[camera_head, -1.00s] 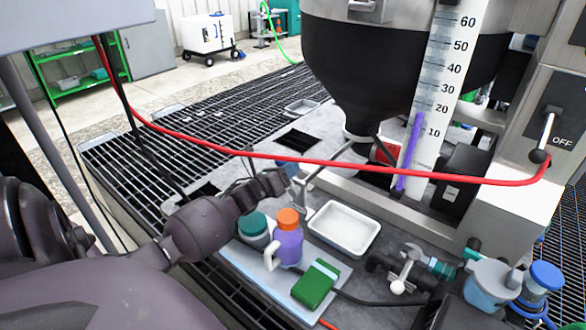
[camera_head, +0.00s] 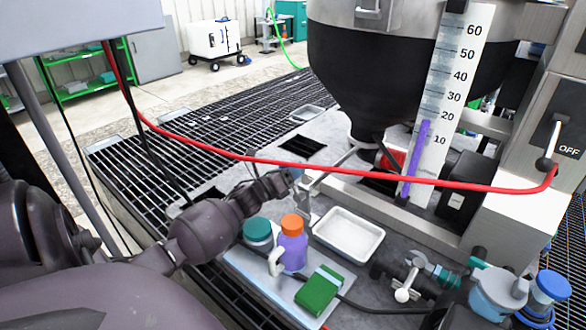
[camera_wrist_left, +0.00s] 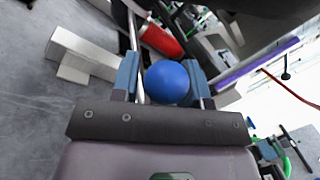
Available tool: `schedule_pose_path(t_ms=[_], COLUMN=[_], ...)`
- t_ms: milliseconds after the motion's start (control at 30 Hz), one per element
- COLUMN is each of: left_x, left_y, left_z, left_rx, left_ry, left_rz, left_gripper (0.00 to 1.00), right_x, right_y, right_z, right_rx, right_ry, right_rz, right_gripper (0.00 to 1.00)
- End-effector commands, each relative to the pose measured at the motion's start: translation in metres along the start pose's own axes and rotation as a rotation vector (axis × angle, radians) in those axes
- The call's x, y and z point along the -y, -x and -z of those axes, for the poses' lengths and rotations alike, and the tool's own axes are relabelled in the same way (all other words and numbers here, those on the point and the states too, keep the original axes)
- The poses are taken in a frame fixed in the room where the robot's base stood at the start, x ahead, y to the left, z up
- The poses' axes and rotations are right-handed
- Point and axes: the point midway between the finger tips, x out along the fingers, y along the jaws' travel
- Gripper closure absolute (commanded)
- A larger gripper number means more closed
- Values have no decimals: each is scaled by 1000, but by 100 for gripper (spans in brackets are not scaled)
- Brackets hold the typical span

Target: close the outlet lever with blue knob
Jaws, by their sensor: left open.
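The blue knob (camera_wrist_left: 167,83) is a round ball in the left wrist view. It sits between the two fingers of my left gripper (camera_wrist_left: 163,80), which is open around it; I cannot tell whether either finger touches it. In the head view my left gripper (camera_head: 303,190) is at the near end of a metal lever rod (camera_head: 332,168) that runs toward the outlet under the black hopper (camera_head: 365,80). The knob cannot be made out there. My right gripper is not in view.
A white tray (camera_head: 347,254), a purple bottle with an orange cap (camera_head: 292,248) and a green box (camera_head: 318,290) lie just in front of the gripper. A red hose (camera_head: 400,181) crosses the view. A scale (camera_head: 446,100) stands right of the hopper.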

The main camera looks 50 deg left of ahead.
Motion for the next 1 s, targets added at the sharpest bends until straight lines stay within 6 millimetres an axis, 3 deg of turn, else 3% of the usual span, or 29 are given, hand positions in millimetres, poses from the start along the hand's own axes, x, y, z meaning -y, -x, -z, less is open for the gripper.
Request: schedule_pose_path(t_ms=[267, 700, 1000], left_x=[-1, -1, -1], left_y=[17, 89, 108], left_z=[3, 0, -1], left_rx=[-3, 1, 1], left_ry=[3, 1, 0], left_rz=[-3, -2, -1], left_gripper=[59, 59, 59], right_x=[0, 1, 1], right_y=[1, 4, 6], right_z=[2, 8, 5], right_rx=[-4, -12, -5], right_ry=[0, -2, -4], right_rz=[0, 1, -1], right_gripper=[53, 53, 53])
